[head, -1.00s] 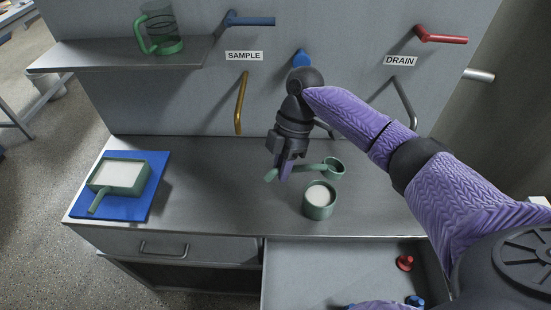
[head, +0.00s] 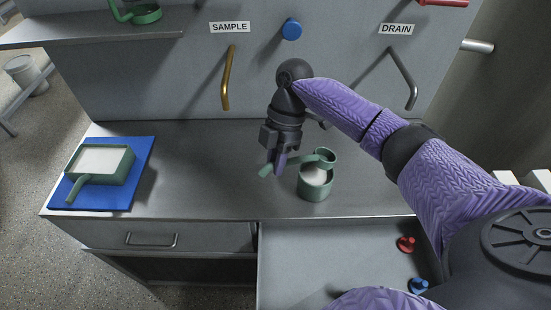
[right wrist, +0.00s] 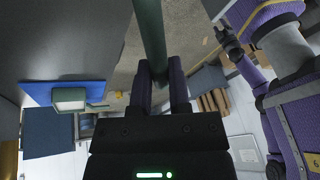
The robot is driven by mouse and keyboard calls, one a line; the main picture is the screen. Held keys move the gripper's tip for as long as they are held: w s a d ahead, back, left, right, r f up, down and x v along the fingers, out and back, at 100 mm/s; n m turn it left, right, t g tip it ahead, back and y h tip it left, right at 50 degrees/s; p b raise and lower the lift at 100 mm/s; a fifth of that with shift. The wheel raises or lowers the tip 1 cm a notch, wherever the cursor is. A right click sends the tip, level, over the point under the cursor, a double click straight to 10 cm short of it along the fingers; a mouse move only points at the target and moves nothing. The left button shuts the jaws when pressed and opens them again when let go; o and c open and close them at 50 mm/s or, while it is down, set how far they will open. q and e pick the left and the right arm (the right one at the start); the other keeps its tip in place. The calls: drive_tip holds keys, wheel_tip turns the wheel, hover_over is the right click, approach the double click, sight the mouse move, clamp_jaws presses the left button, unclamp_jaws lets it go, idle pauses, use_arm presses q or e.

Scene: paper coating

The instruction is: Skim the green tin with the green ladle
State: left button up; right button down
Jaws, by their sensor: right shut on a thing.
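The green tin (head: 315,185) stands upright on the grey counter, holding a pale, whitish content. My right gripper (head: 276,168) is shut on the handle of the green ladle (head: 324,157), to the left of the tin. The ladle's round bowl is over the tin's back rim and hides part of its opening; I cannot tell whether it touches the tin. In the right wrist view the ladle handle (right wrist: 150,40) runs up from between my fingers. My left gripper (right wrist: 228,38) shows small and dark there; its jaws are unclear.
A green rectangular pan (head: 102,163) with pale content sits on a blue mat (head: 134,188) at the left. An open drawer (head: 330,250) in front holds a red piece (head: 406,243) and a blue piece (head: 418,285). A brass handle (head: 228,80) sticks out at the back.

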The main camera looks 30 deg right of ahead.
drive_tip(key=shift+f+b, duration=0.35)
drive_tip(key=shift+f, duration=0.4)
drive_tip(key=shift+f+b, duration=0.3)
drive_tip(key=shift+f, duration=1.25)
idle(2.0)
idle(0.7)
